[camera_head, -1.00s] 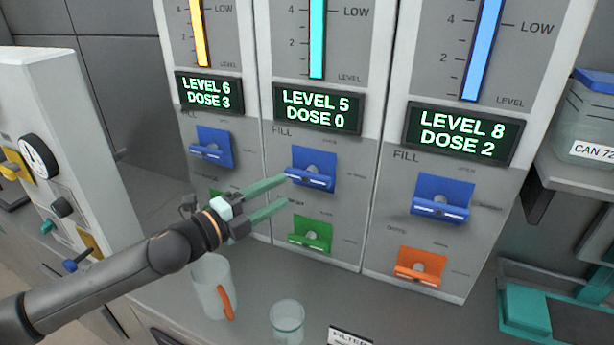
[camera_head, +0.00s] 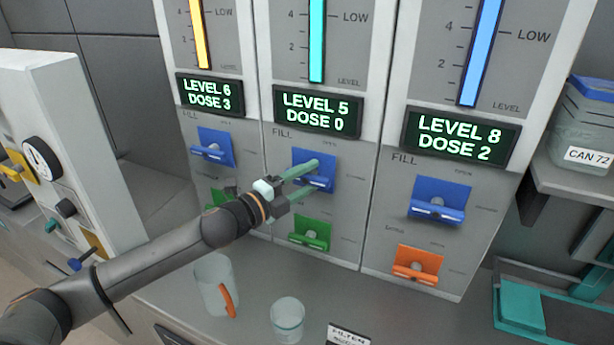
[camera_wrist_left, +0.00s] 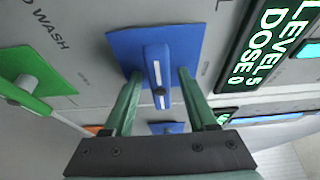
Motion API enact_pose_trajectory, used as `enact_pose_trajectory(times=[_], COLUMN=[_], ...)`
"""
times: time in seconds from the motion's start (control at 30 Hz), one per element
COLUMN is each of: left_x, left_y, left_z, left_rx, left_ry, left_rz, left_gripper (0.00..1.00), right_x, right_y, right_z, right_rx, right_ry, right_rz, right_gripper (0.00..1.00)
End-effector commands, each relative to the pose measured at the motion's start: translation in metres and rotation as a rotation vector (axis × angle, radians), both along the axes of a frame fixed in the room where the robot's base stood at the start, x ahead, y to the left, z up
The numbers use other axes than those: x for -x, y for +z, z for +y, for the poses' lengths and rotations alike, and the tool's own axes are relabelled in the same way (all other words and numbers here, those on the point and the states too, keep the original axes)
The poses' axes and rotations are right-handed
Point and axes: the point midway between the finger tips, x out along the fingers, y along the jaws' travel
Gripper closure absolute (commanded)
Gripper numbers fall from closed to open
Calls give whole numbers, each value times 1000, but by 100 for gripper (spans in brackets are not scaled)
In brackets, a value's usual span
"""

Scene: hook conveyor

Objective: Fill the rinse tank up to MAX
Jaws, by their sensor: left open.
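Three dosing columns stand side by side; I cannot read which one is the rinse tank. The middle column's display (camera_head: 317,109) reads LEVEL 5, DOSE 0, with a cyan level bar (camera_head: 317,40) above it. Below it, under FILL, is a blue lever (camera_head: 300,160) on a blue plate. My left gripper (camera_head: 320,178) is open at this lever. In the left wrist view the blue lever (camera_wrist_left: 157,75) lies between the two green fingers, with a gap visible on each side. My right gripper is not in view.
The left display (camera_head: 210,95) reads LEVEL 6, DOSE 3; the right one (camera_head: 462,134) reads LEVEL 8, DOSE 2. A green lever (camera_head: 311,234) sits below the middle blue one. A jug (camera_head: 212,284) and a clear cup (camera_head: 287,318) stand on the counter below my arm.

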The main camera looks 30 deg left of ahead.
Motion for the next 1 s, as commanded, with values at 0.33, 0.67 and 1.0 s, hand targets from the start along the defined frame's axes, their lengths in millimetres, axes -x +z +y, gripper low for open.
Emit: enact_pose_trajectory(times=[0.33,0.67,1.0], left_x=[-1,-1,-1], left_y=[0,0,0], left_z=[0,0,0], left_rx=[0,0,-1], left_ry=[0,0,0], left_rz=[-1,0,0], left_gripper=[49,86,100], right_x=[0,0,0], right_y=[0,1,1], right_z=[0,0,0], right_rx=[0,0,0], right_ry=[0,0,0], right_rz=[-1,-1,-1], right_gripper=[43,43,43])
